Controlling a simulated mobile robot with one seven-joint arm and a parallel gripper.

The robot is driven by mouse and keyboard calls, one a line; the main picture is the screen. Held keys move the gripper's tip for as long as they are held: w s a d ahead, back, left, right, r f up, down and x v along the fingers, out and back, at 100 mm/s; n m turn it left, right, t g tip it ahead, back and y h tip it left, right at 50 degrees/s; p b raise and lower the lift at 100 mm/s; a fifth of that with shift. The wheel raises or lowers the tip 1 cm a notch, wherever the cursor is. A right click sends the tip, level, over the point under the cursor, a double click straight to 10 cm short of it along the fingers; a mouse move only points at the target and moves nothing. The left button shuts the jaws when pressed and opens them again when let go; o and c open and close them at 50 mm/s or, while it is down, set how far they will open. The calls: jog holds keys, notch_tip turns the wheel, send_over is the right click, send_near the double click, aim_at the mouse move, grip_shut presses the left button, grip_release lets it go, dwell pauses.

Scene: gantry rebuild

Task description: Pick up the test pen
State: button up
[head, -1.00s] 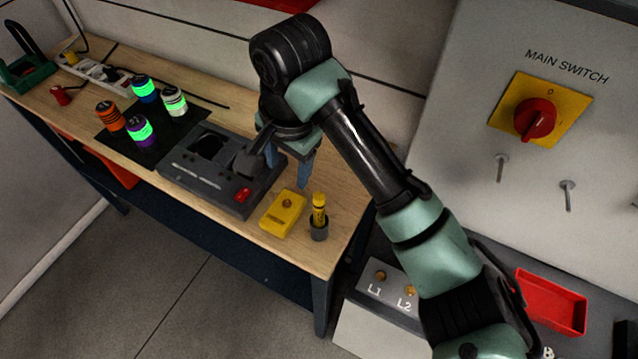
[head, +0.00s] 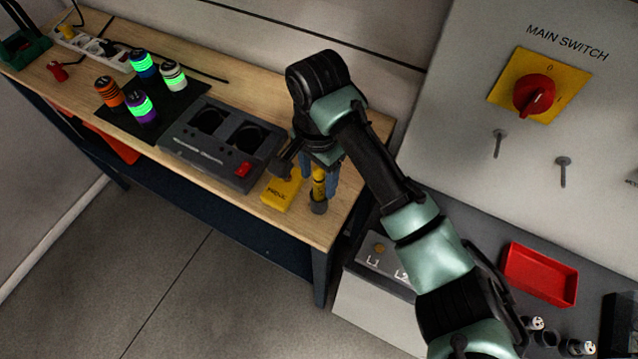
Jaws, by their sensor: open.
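The yellow test pen (head: 319,187) stands upright in a small dark cup (head: 319,206) near the right end of the wooden workbench. My gripper (head: 321,178) points down over the pen, with its bluish fingers at the pen's upper part, one seen on either side. The jaws are open. Whether a finger touches the pen cannot be told from this view. The top of the pen is partly hidden by the gripper.
A yellow box (head: 280,193) lies just left of the cup, partly hidden by my gripper. A dark two-well unit (head: 215,165) stands farther left, beyond it several coloured cylinders on a black mat (head: 187,122). A grey main-switch panel (head: 480,80) rises at the right.

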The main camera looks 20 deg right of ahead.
aim_at(319, 186)
jog(key=shift+d+f, duration=0.15)
jog(key=shift+f, duration=1.6)
grip_shut()
